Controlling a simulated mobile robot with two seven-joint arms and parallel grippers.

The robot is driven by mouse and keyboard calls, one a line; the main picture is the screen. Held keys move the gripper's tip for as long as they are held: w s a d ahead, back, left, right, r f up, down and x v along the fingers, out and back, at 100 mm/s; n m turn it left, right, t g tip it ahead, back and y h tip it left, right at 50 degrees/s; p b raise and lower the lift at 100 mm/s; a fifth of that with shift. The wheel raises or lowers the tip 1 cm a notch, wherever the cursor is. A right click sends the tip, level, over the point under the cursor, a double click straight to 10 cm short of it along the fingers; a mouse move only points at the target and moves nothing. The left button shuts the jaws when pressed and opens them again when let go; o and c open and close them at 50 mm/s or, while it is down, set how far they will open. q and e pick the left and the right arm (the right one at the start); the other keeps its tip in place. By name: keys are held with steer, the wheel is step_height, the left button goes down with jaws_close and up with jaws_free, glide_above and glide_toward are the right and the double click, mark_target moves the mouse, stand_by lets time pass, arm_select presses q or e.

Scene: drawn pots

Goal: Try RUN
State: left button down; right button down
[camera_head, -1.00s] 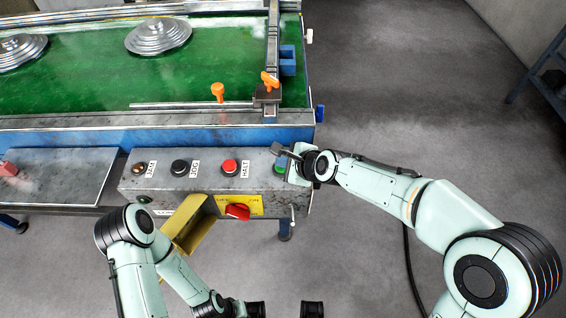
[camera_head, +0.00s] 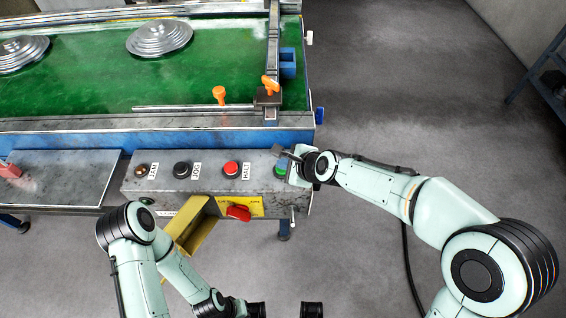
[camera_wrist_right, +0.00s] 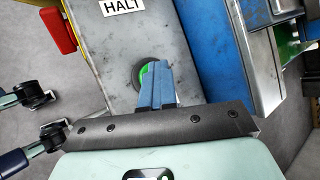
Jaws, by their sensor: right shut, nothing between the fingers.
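The grey control box (camera_head: 210,185) stands at the front of the machine. Its green button (camera_head: 279,171) is at the right end, and its label is hidden. My right gripper (camera_head: 285,156) is shut and empty at this button. In the right wrist view, the blue fingertips (camera_wrist_right: 157,67) cover part of the green button (camera_wrist_right: 144,72) in its dark ring. I cannot tell whether they touch it or press it in. The red HALT button (camera_head: 231,168) and the black JOG button (camera_head: 182,169) are further left. My left gripper is out of view; only its arm shows.
A red rotary switch (camera_head: 238,212) sits on a yellow plate on the box front. A yellow chute (camera_head: 190,228) sticks out below. The green belt (camera_head: 90,85) carries grey stepped metal discs (camera_head: 160,37). Open floor (camera_head: 400,100) lies to the right.

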step_height(320, 180, up, 3)
steer(key=p, duration=0.2)
steer(key=shift+r+p, duration=0.2)
steer(key=shift+p, duration=0.1)
step_height(320, 180, up, 2)
steer(key=shift+w+r+p, duration=0.1)
steer(key=shift+w+p, duration=0.05)
steer(key=shift+p, duration=0.9)
